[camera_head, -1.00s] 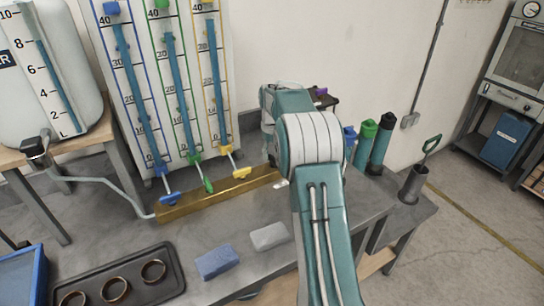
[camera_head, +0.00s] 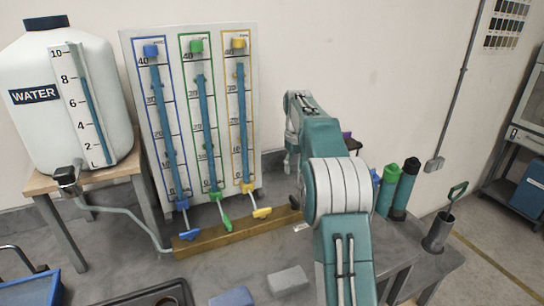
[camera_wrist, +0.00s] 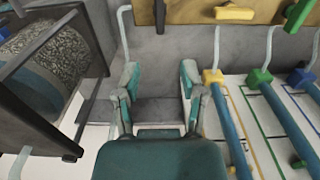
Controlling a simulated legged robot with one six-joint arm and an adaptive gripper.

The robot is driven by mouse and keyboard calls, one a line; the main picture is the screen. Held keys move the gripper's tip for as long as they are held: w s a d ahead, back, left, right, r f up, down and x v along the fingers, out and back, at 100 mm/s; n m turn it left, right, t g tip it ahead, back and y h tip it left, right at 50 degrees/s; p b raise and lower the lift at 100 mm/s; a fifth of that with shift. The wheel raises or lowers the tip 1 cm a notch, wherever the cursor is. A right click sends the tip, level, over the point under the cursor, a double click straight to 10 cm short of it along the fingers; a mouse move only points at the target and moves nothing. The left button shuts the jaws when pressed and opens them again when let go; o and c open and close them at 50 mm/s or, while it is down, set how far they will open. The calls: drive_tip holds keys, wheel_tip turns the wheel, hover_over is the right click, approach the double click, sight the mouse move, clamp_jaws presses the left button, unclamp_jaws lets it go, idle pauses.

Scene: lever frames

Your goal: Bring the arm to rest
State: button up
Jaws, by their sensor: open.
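My teal arm (camera_head: 338,188) reaches forward and up, right of the gauge panel (camera_head: 252,150). Its far end hides my gripper in the head view. In the wrist view my gripper (camera_wrist: 158,88) has its two fingers spread, with nothing between them. Three levers are on the brass bar (camera_head: 240,229) below the gauge tubes: blue (camera_head: 189,235), green (camera_head: 226,223) and yellow (camera_head: 262,213). The wrist view shows the yellow lever (camera_wrist: 234,13) and green lever (camera_wrist: 299,14) at the upper right, apart from the fingers.
A water tank (camera_head: 60,120) stands on a wooden stand at the left. Green-and-dark cylinders (camera_head: 404,190) and a cup with a green handle (camera_head: 438,232) stand at the right. Sponges (camera_head: 288,280) and a dark tray (camera_head: 150,297) lie in front. A dark framed object (camera_wrist: 50,70) is left in the wrist view.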

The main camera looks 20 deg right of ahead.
drive_tip(key=shift+a+r, duration=0.1)
drive_tip(key=s+a+r+t, duration=0.3)
drive_tip(key=s+a+r, duration=0.7)
drive_tip(key=s+a, duration=0.35)
drive_tip(key=s+a+f+t, duration=0.1)
drive_tip(key=s+a+f, duration=0.1)
drive_tip(key=s, duration=0.5)
drive_tip(key=s+a+f, duration=0.3)
drive_tip(key=s, duration=0.4)
drive_tip(key=s+a+f+t, duration=0.1)
drive_tip(key=s+a+f, duration=0.1)
drive_tip(key=s, duration=0.5)
drive_tip(key=shift+s+a+f+t, duration=0.15)
drive_tip(key=shift+s+a+t, duration=0.15)
drive_tip(key=shift+a, duration=0.35)
